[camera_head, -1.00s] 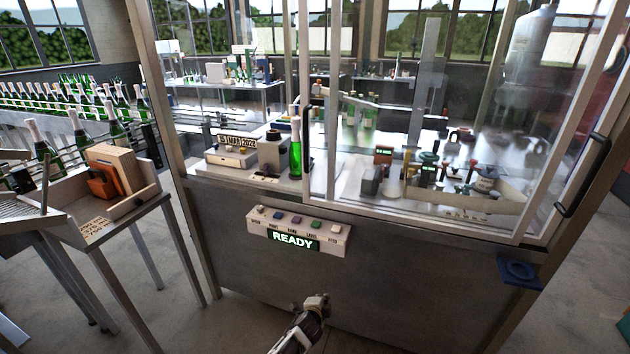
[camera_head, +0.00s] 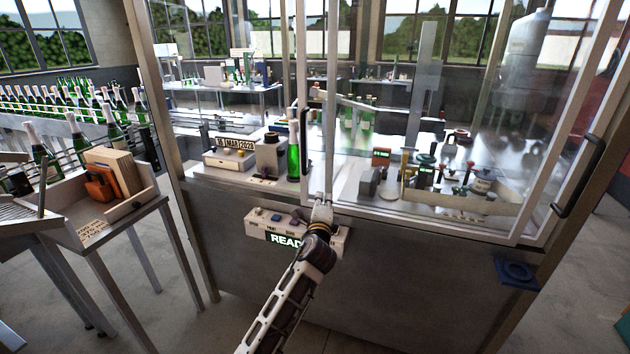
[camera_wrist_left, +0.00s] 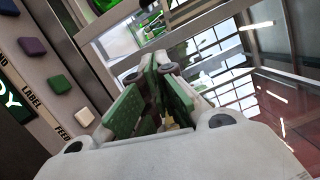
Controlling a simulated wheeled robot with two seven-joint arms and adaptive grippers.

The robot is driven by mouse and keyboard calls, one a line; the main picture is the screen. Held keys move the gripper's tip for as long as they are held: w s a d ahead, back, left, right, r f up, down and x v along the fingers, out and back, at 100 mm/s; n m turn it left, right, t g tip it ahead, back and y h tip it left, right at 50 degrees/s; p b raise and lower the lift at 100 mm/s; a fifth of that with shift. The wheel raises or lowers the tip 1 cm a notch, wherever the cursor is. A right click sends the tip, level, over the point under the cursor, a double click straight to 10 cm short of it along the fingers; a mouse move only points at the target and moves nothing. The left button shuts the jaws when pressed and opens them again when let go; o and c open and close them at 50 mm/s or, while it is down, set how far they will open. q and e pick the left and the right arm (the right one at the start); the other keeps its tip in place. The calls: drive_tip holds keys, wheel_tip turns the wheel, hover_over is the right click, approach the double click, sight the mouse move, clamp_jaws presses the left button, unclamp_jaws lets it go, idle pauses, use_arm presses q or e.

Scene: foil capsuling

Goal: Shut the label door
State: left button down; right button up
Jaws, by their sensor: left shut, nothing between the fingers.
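The labelling machine (camera_head: 375,265) stands in front of me with clear, framed glass panels. A pale upright door frame (camera_head: 303,70) rises just right of the green bottle (camera_head: 293,158). The bay left of that frame looks open at the front, and which pane is the label door I cannot tell for certain. My left gripper (camera_head: 321,204) is shut and empty, raised in front of the machine's front edge, just below and right of the upright. In the left wrist view its fingers (camera_wrist_left: 164,70) are together, pointing towards the glass. My right gripper is out of view.
The button panel (camera_head: 262,226) with its lit display is partly hidden behind my left wrist. A black handle (camera_head: 580,175) is on the frame at the right. A side table (camera_head: 85,222) with a wooden tray stands at the left. Floor between them is clear.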

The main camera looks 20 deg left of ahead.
use_arm(q)
drive_tip(key=shift+w, duration=0.15)
approach(316, 172)
drive_tip(key=shift+w+d, duration=1.65)
drive_tip(key=shift+w, duration=0.05)
drive_tip(key=shift+w+a+f+p, duration=0.1)
drive_tip(key=shift+w+p, duration=0.1)
drive_tip(key=shift+w, duration=0.15)
drive_tip(key=shift+w+a+f+p, duration=0.1)
drive_tip(key=shift+w+f+p, duration=0.1)
drive_tip(key=shift+w, duration=0.1)
drive_tip(key=shift+w+a+r, duration=0.1)
drive_tip(key=shift+w+a, duration=0.05)
drive_tip(key=shift+a, duration=0.15)
drive_tip(key=shift+a+r+p, duration=0.2)
drive_tip(key=shift+a+p, duration=0.2)
drive_tip(key=shift+a, duration=0.4)
drive_tip(key=shift+a+r+p, duration=0.15)
drive_tip(key=shift+a+p, duration=0.25)
drive_tip(key=shift+a, duration=0.45)
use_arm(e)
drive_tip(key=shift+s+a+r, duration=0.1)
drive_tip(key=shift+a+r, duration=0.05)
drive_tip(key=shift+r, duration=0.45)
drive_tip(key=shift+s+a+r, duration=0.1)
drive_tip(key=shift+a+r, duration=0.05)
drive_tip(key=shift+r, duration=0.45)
